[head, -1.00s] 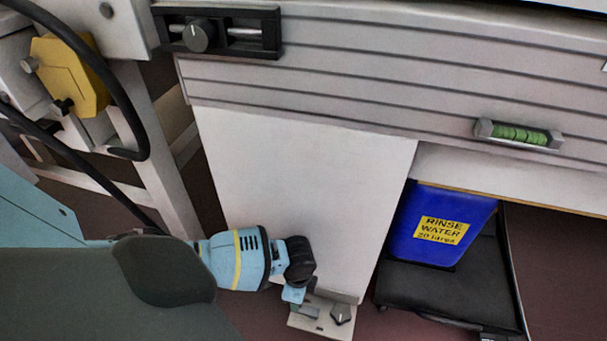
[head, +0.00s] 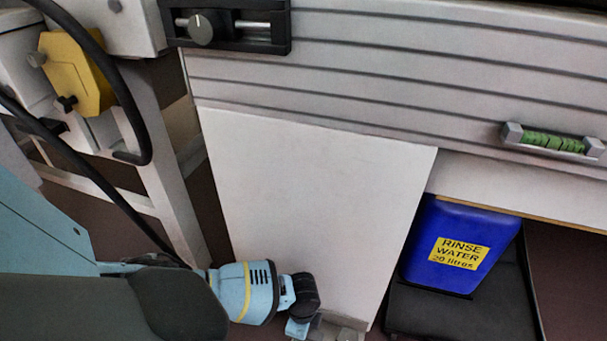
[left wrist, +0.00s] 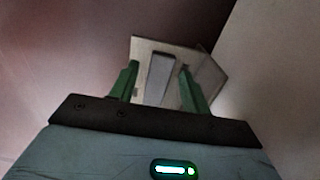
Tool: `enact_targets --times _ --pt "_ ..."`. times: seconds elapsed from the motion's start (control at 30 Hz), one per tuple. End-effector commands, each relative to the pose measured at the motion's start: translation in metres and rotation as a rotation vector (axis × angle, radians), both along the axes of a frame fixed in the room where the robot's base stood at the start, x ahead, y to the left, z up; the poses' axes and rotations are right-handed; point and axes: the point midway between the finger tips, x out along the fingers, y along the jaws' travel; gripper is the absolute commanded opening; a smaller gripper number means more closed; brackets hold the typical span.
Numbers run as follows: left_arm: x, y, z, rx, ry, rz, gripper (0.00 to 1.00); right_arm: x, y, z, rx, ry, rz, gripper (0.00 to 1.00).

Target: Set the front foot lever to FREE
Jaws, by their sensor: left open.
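The front foot is a metal bracket (head: 340,328) at the bottom of the white leg panel, mostly cut off by the lower edge of the head view. In the left wrist view its pale plate (left wrist: 207,77) carries a grey bar-like lever (left wrist: 159,78). My left gripper (left wrist: 160,66) has two green fingers, open, one on each side of the lever in the picture. Whether they touch it or are still above it I cannot tell. In the head view its fingers are hidden or out of frame. No lettering on the foot is readable. My right gripper is not in view.
The white leg panel (head: 315,210) stands beside my left wrist. A blue rinse water container (head: 425,245) sits on a black tray (head: 430,312) at the right. A pale frame with a yellow box (head: 75,75) and black cables is at the left. Dark floor lies around the foot.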

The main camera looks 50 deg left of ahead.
Motion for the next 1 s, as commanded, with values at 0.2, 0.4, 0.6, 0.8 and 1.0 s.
enact_targets --times 0.2,0.4,0.6,0.8,1.0 --pt "0.000 0.000 0.000 0.000 0.000 0.000 0.42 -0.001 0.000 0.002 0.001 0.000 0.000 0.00" --pt "0.000 0.000 0.001 0.000 0.000 0.000 0.16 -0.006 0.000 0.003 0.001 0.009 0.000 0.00" --pt "0.000 0.000 0.001 0.000 0.000 0.002 0.03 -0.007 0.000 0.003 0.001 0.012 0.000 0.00" --pt "-0.001 -0.002 0.002 -0.002 0.000 0.037 0.03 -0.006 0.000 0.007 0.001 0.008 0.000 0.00" --pt "-0.005 -0.005 0.003 -0.003 0.001 0.141 0.03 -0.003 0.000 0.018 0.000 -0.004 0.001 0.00"
